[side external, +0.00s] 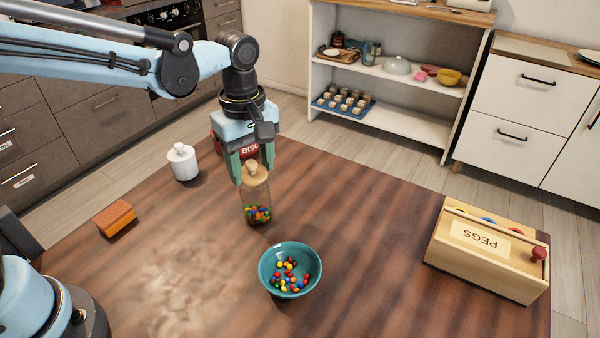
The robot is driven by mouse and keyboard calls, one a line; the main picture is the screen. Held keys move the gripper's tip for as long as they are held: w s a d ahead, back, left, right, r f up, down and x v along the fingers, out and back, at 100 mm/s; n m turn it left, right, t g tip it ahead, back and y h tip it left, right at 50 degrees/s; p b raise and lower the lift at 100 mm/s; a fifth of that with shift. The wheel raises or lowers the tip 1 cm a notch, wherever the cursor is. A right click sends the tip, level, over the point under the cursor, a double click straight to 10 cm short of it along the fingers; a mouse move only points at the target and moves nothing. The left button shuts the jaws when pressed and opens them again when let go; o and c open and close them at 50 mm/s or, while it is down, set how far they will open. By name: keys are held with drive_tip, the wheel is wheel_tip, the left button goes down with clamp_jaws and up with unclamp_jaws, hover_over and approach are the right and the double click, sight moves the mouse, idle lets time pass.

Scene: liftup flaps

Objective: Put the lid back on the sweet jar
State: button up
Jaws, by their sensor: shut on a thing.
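The sweet jar (257,203) is clear glass and stands upright on the wooden table, with coloured sweets in its lower part. Its pale wooden lid (255,179) with a round knob is at the jar's mouth. I cannot tell whether it is fully seated or slightly above the rim. My gripper (253,172) points straight down over the jar, its green fingers shut on the lid around the knob. The fingers hide part of the lid.
A teal bowl (263,277) of sweets stands in front of the jar. A red box (218,146) stands close behind my gripper. A white lidded pot (184,165) and an orange block (115,217) are left; a wooden PEGS box (490,258) is right. The table between bowl and PEGS box is clear.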

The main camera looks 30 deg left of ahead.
drive_tip(key=shift+f, duration=0.1)
idle(0.7)
drive_tip(key=o, duration=1.3)
drive_tip(key=shift+o, duration=0.2)
drive_tip(key=shift+r, duration=3.55)
clamp_jaws()
drive_tip(key=shift+f, duration=1.75)
